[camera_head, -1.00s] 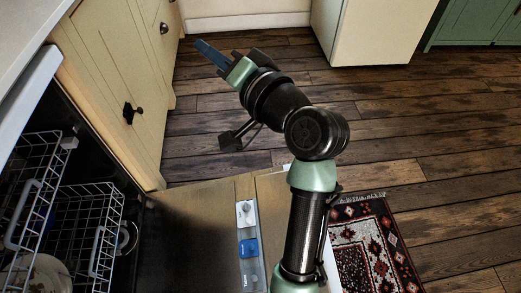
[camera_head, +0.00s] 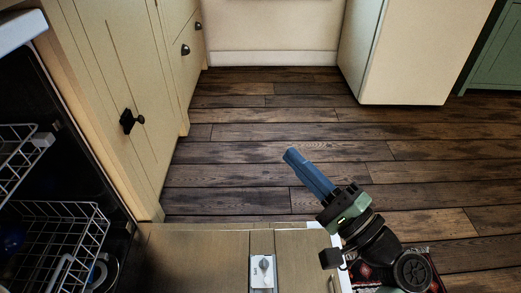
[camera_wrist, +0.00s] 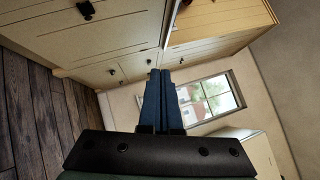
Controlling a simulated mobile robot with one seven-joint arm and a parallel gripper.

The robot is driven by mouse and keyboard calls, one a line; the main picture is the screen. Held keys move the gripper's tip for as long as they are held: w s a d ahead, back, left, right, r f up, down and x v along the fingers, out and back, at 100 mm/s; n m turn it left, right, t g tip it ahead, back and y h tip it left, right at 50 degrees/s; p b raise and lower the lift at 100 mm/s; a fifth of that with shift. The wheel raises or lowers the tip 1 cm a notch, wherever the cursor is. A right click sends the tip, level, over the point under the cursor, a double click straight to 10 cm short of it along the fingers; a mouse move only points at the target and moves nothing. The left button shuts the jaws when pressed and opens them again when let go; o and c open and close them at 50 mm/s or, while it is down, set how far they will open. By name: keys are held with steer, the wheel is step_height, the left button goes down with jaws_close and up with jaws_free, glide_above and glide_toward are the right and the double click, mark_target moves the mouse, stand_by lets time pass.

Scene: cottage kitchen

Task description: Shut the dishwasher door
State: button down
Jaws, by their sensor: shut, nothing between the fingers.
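The dishwasher door (camera_head: 195,262) is folded down, open, at the bottom of the head view. Its inner face lies about flat, with a detergent dispenser (camera_head: 262,270) in it. The dishwasher's dark cavity with white wire racks (camera_head: 62,218) is at the left. My gripper (camera_head: 290,155) is shut and empty, its blue fingers pointing up and left in the head view, past the door's far right corner. It appears above the floor and apart from the door. The fingers (camera_wrist: 161,75) also show closed together in the wrist view.
Cream cabinets with dark handles (camera_head: 128,121) stand beside the dishwasher on the left. A white fridge-like block (camera_head: 400,60) stands at the back right. Wood floor (camera_head: 250,170) is clear between them. A patterned rug (camera_head: 420,262) lies at the lower right, partly hidden by my arm.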

step_height(320, 180, down, 5)
steer(key=d+m+t+b, duration=0.1)
steer(key=d+m+b, duration=0.1)
steer(key=b, duration=0.1)
steer(key=w+a+r+p, duration=0.3)
steer(key=w+a+r, duration=0.3)
steer(key=a, duration=0.2)
steer(key=shift+a+y+p, duration=0.35)
steer(key=shift+a+y, duration=0.05)
steer(key=shift+w, duration=0.1)
stand_by(1.5)
